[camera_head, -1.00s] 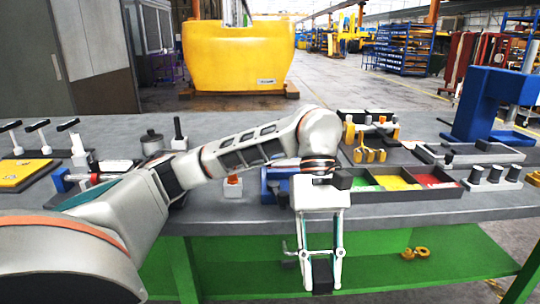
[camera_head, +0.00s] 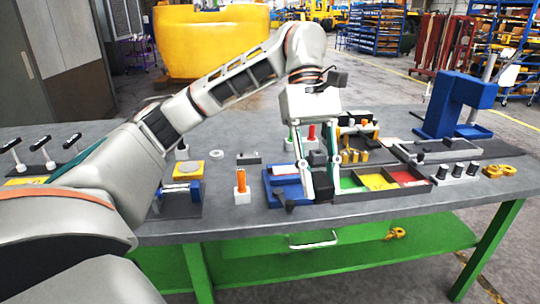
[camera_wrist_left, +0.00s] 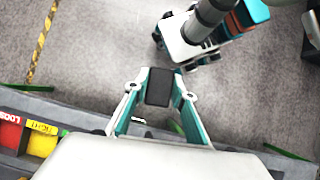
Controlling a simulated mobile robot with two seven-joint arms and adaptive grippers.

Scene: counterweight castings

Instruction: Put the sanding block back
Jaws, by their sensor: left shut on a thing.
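My left gripper (camera_head: 321,193) is shut on a dark block, probably the sanding block (camera_head: 322,184), which hangs between its fingertips near the front edge of the workbench (camera_head: 235,222). In the left wrist view the gripper (camera_wrist_left: 160,88) has the same dark block (camera_wrist_left: 160,86) between its fingers, with the floor behind it. In the head view it appears just in front of the blue holder (camera_head: 284,190) and left of the bins; whether it touches anything is unclear. My right gripper is not in view.
A divided tray with green, yellow and red bins (camera_head: 375,181) stands right of the gripper. An orange peg (camera_head: 241,182) stands to the left. A blue press-like stand (camera_head: 455,103) is at the back right. A handle (camera_head: 313,240) shows below the bench top.

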